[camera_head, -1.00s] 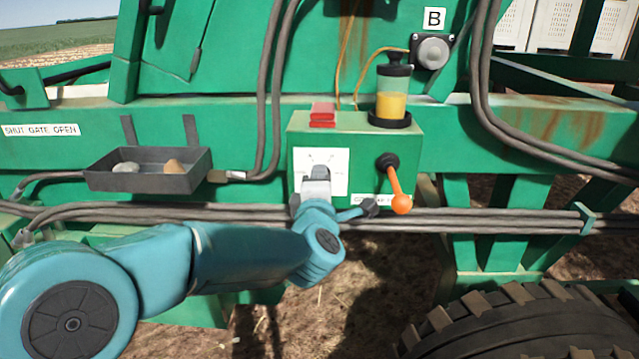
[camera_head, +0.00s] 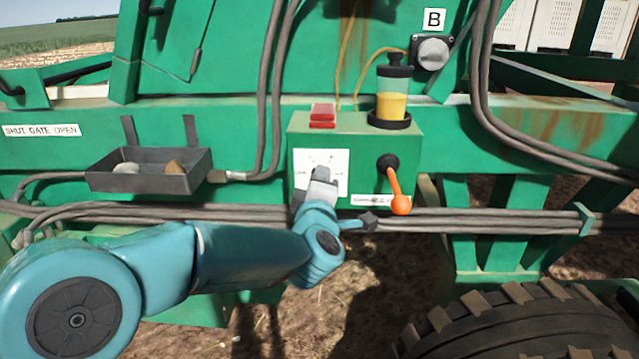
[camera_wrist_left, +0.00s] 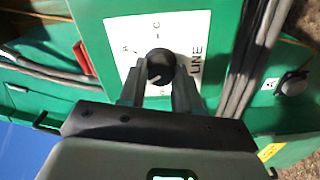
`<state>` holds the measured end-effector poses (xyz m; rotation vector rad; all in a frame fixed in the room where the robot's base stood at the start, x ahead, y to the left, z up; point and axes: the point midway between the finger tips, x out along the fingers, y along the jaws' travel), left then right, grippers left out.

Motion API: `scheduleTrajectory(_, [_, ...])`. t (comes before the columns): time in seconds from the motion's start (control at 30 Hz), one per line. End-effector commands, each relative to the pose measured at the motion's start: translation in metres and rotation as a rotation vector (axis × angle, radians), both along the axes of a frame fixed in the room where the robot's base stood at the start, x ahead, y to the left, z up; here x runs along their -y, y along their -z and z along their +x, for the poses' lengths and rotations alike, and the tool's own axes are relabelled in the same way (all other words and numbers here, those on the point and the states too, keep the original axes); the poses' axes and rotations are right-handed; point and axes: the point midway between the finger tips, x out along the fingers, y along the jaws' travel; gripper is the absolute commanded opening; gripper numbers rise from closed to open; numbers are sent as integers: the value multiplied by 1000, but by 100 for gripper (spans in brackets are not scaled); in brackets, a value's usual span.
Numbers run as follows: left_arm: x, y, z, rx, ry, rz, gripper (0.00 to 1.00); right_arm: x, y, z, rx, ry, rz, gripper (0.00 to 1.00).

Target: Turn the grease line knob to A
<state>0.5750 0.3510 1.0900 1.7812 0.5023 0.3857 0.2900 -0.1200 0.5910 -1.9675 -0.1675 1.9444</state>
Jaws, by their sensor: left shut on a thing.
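The grease line knob (camera_wrist_left: 160,66) is a round black knob on a white dial plate (camera_head: 342,163). In the left wrist view the plate (camera_wrist_left: 197,28) carries a "C", the word "LINE" and other small marks. A pale line shows on the knob's face towards the gripper; I cannot tell which letter it points to. My left gripper (camera_head: 322,176) is shut on the knob, and its two fingers flank it in the left wrist view (camera_wrist_left: 159,88). The gripper hides the knob in the head view. My right gripper is not in view.
The green box (camera_head: 410,142) also bears an orange-tipped lever (camera_head: 396,191), a red block (camera_head: 322,115) and a jar of yellow grease (camera_head: 391,100). A dark tray (camera_head: 140,182) with stones hangs left. Another knob (camera_head: 432,53) sits under a "B" label. Hoses run below.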

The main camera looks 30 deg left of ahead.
Motion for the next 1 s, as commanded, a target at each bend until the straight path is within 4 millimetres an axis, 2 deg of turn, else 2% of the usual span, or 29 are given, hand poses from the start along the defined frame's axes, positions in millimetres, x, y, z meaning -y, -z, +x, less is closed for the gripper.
scheduleTrajectory(0.1, [1,2,0,-4,2,-2,2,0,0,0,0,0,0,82])
scheduleTrajectory(0.13, [1,2,0,-4,2,-2,43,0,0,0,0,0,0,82])
scheduleTrajectory(0.2, [1,2,0,-3,2,-2,58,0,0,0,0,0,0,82])
scheduleTrajectory(0.57, [4,1,-5,0,2,-1,58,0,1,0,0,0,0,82])
scheduleTrajectory(0.67, [12,1,-18,0,4,-1,58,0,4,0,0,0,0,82])
scheduleTrajectory(1.0, [59,0,-94,1,7,-1,58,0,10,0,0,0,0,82])
